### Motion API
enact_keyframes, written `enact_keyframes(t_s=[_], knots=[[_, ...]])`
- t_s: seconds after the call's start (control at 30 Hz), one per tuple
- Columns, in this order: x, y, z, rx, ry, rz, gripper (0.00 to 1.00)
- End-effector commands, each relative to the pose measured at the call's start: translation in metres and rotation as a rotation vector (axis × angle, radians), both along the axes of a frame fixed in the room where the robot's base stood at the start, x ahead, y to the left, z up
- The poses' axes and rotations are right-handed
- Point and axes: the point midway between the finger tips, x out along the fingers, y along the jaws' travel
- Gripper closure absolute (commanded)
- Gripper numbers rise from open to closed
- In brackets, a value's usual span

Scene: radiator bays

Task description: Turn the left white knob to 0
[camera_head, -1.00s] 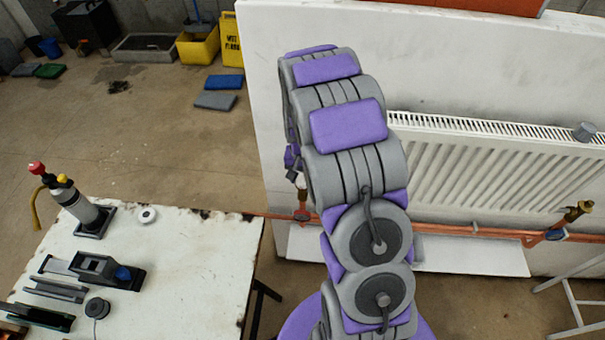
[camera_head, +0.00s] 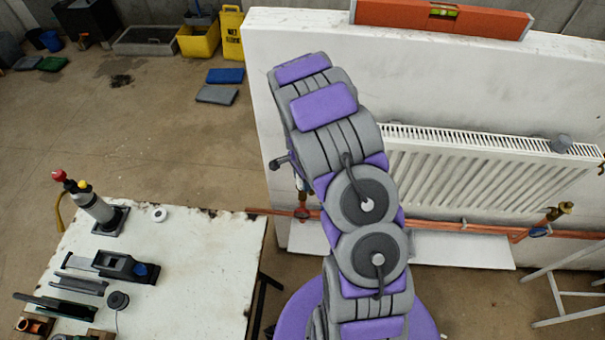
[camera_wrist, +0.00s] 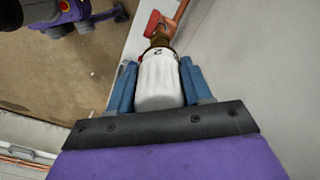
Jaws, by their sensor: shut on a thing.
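The white knob (camera_wrist: 160,80) is in the middle of the wrist view, with a "2" on its side near the far end. The blue fingers of my gripper (camera_wrist: 158,66) stand on both sides of it, shut on it. A brass valve body (camera_wrist: 157,40) and an orange-red part (camera_wrist: 153,22) are just beyond the knob. In the head view my arm hides the knob and most of the gripper. The pipe fitting (camera_head: 303,210) below shows left of my arm.
A white radiator (camera_head: 470,175) hangs on a pale wall panel (camera_head: 400,70), with a brass valve (camera_head: 555,212) at its right. Copper pipe (camera_head: 450,227) runs below. A white workbench (camera_head: 185,260) with tools stands at left. Open floor (camera_head: 160,130) lies behind it.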

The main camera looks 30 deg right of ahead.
Motion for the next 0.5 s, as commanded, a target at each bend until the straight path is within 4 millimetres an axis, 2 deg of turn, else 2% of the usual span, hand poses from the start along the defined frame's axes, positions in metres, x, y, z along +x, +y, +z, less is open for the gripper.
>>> enact_keyframes(t_s=[0.5], knots=[[0.0024,-0.0008,0.0036,-0.001,-0.007,-0.490,0.81]])
